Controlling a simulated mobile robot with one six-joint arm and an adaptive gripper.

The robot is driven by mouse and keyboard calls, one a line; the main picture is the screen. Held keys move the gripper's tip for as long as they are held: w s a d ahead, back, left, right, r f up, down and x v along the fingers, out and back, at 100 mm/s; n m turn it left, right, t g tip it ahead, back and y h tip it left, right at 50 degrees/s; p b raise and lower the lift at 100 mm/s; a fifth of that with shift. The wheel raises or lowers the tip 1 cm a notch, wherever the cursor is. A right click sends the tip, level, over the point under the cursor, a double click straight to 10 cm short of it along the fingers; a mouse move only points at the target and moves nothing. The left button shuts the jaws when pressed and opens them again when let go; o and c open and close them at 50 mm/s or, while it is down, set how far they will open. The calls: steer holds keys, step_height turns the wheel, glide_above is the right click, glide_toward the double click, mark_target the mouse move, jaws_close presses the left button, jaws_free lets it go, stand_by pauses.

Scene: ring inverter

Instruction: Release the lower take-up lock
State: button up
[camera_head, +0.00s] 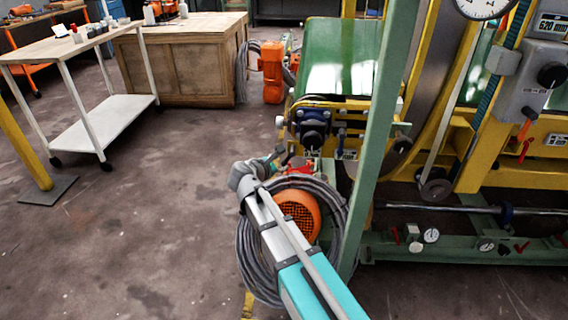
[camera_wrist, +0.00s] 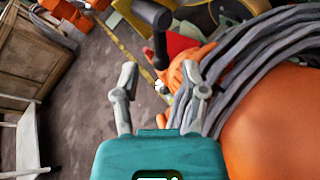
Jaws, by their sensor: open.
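My gripper (camera_wrist: 160,88) is open and empty in the wrist view, its two grey fingers apart. Just beyond the fingertips is a dark T-shaped handle (camera_wrist: 160,44), with a red part (camera_wrist: 180,44) and an orange part (camera_wrist: 188,70) behind it. I cannot tell for sure whether this handle is the lower take-up lock. In the head view, my gripper (camera_head: 273,163) is beside small red parts (camera_head: 298,163) below the blue-black unit (camera_head: 313,130) at the machine's front. My arm partly hides this area.
A grey hose coil (camera_head: 246,262) surrounds an orange motor (camera_head: 298,212) close to my arm. A green post (camera_head: 374,150) stands just right. A wooden cabinet (camera_head: 180,65) and white cart (camera_head: 110,122) stand at left. Floor (camera_head: 150,220) between is clear.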

mark_target(286, 160)
steer(key=shift+b+x, duration=0.7)
steer(key=shift+x, duration=1.85)
jaws_close()
